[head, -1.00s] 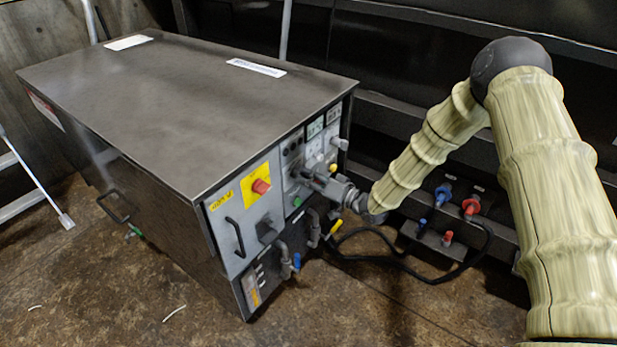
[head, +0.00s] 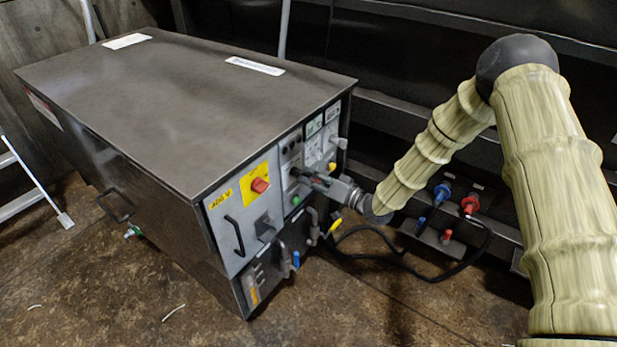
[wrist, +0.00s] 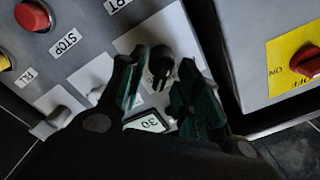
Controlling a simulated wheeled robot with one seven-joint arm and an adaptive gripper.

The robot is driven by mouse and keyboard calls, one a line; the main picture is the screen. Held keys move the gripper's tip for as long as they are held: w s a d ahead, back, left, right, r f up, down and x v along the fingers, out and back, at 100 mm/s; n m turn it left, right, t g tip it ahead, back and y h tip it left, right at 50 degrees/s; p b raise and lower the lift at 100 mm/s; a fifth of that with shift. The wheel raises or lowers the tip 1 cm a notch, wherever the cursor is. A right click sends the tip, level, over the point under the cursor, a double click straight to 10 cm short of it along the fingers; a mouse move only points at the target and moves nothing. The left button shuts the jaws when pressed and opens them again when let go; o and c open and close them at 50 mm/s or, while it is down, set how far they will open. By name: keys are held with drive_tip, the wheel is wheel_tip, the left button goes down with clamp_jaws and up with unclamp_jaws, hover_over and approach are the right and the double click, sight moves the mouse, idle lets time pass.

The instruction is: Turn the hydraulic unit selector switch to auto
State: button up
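The hydraulic unit (head: 180,110) is a dark metal cabinet with a grey control panel on its right-hand end. In the wrist view, a black selector knob (wrist: 161,62) stands on a pale label plate between my fingertips. I cannot read its position or marks clearly. My gripper (wrist: 160,72) is open, with one dark green fingertip on each side of the knob and visible gaps; contact cannot be made out. In the head view my gripper (head: 325,184) is at the panel and hides part of it.
A red STOP button (wrist: 32,16) and a red rotary switch on a yellow plate (wrist: 306,60) flank the knob in the wrist view. Pipes with blue and yellow handles (head: 296,260) stick out below. A black hose (head: 400,262) lies on the floor at right.

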drive_tip(key=v, duration=1)
drive_tip(key=shift+s+d, duration=0.15)
drive_tip(key=shift+d, duration=0.1)
drive_tip(key=shift+f, duration=0.1)
drive_tip(key=s+d+f+m+g+h, duration=0.3)
drive_tip(key=s+f+h, duration=0.6)
drive_tip(key=s+f, duration=1.15)
drive_tip(key=s+d+f+n+g+h, duration=0.1)
drive_tip(key=s+d+f+g+h, duration=0.25)
drive_tip(key=s, duration=0.85)
drive_tip(key=s+d+g+h, duration=0.2)
drive_tip(key=s+d+g, duration=0.3)
drive_tip(key=s, duration=0.8)
wheel_tip(320, 180, up, 13)
drive_tip(key=d+p, duration=0.1)
drive_tip(key=p, duration=1.2)
drive_tip(key=shift+w+t+p, duration=0.25)
drive_tip(key=shift+t+p, duration=0.05)
drive_tip(key=shift+t, duration=0.15)
drive_tip(key=shift+d, duration=0.1)
